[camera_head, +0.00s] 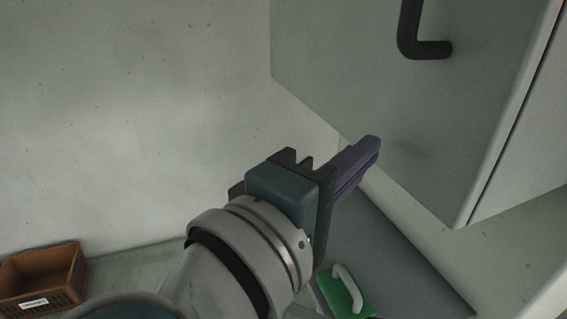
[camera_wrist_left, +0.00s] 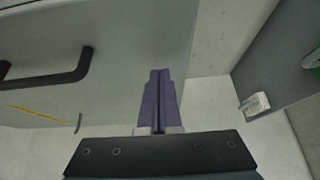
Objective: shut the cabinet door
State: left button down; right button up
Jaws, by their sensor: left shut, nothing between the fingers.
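The cabinet door (camera_head: 400,95) is a grey panel in the upper right of the head view, with a dark bar handle (camera_head: 427,49). A narrow dark line runs between the door's pale right edge and the cabinet side (camera_head: 538,150), so the door looks at or close to shut; I cannot tell if it is fully shut. My left gripper (camera_head: 370,150) has its purple fingers together and empty, by the door's lower edge. In the left wrist view the fingers (camera_wrist_left: 160,90) point up along the door (camera_wrist_left: 130,40); the handle (camera_wrist_left: 75,70) is to their left. Contact is unclear.
A grey surface (camera_head: 400,265) lies below the cabinet, with a green object with a white handle (camera_head: 345,290) on it. A brown labelled basket (camera_head: 45,275) stands at the lower left. A bare pale wall is behind. My right gripper is out of view.

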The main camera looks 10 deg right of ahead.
pick_arm(q)
jog(key=s+a, duration=0.2)
jog(key=s, duration=0.8)
jog(key=s+a+f+m+g+y, duration=0.3)
jog(key=a+f+y, duration=0.1)
jog(key=a, duration=0.5)
jog(key=s+a+f+m+g+y, duration=0.25)
jog(key=a+f+m+y, duration=0.2)
jog(key=a, duration=0.45)
jog(key=s+a+f+m+g+y, duration=0.3)
jog(key=a+f+y, duration=0.2)
jog(key=a, duration=0.5)
notch_tip(320, 180, up, 29)
jog(key=p, duration=2.8)
jog(key=shift+s+p, duration=0.2)
jog(key=shift+p, duration=0.1)
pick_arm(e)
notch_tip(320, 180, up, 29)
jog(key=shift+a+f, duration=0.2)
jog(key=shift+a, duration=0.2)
pick_arm(q)
jog(key=shift+a+f, duration=0.1)
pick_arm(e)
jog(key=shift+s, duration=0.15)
